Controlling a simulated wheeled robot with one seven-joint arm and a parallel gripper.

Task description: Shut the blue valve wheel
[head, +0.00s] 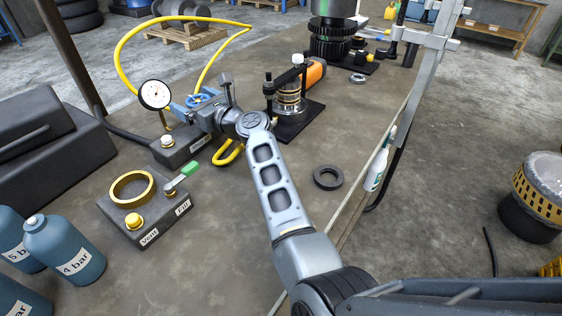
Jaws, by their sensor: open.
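The blue valve wheel (198,99) is small and bright blue, on the pump block (185,148) with the dial gauge (154,95), left of the picture's middle. My gripper (203,106) is right at the wheel, reaching in from the right with its jaws apart. The gripper and wrist hide part of the wheel and its mount. I cannot tell whether the fingers touch the wheel, or how far the wheel is turned.
A yellow hose (121,62) arches behind the gauge. A black press stand (297,118) is close right of my wrist. The vent and fill block (148,215) with a green-handled lever stands in front. Blue bottles (64,250) stand front left. A black ring (328,177) lies right.

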